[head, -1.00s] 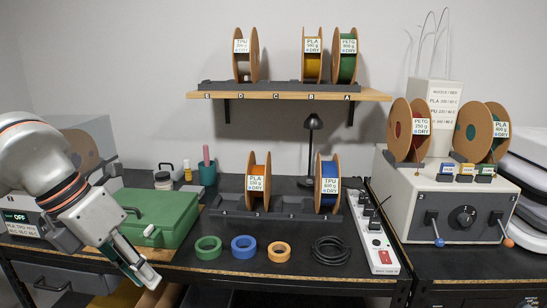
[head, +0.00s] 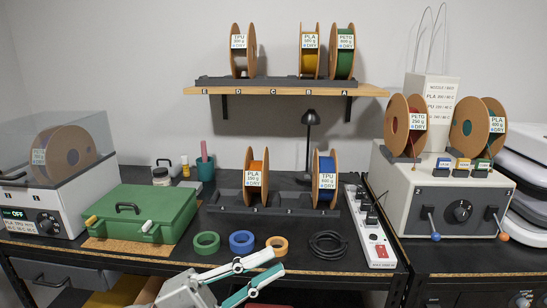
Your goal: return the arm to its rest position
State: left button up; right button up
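My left gripper (head: 278,262) is at the bottom centre of the head view, in front of the bench's front edge. Its two fingers, white with green pads, point right and up. They are spread with a gap between them, and nothing shows in the gap. The rest of my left arm is mostly below the picture. My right gripper is not in view.
On the bench are a green case (head: 147,212), green (head: 206,243), blue (head: 242,241) and orange (head: 277,245) rings, a black cable coil (head: 328,244) and a power strip (head: 369,235). Spools stand on a rack (head: 230,202) and a shelf (head: 290,91). A dryer (head: 45,222) stands left.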

pick_arm(q)
jog(key=w+a+f+n+t+y, duration=0.2)
jog(key=a+f+n+t+y, duration=0.25)
jog(key=f+n, duration=0.2)
jog(key=w+a+f+n+t+y, duration=0.1)
jog(key=a+f+n+t+y, duration=0.2)
jog(key=f+n+y, duration=0.4)
jog(key=w+a+f+n+t+y, duration=0.25)
jog(key=f+n+t, duration=0.2)
jog(key=f, duration=0.45)
jog(key=s+a+f+n+g+y, duration=0.2)
jog(key=s+a+f+n+g, duration=0.1)
jog(key=s+f, duration=0.5)
jog(key=s+a+f+n+g+y, duration=0.3)
jog(key=s+f, duration=0.5)
jog(key=f, duration=0.7)
jog(key=shift+a+f+n+g+y, duration=0.3)
jog(key=shift+a+n+g, duration=0.3)
jog(key=shift+a, duration=0.65)
jog(key=shift+r, duration=0.1)
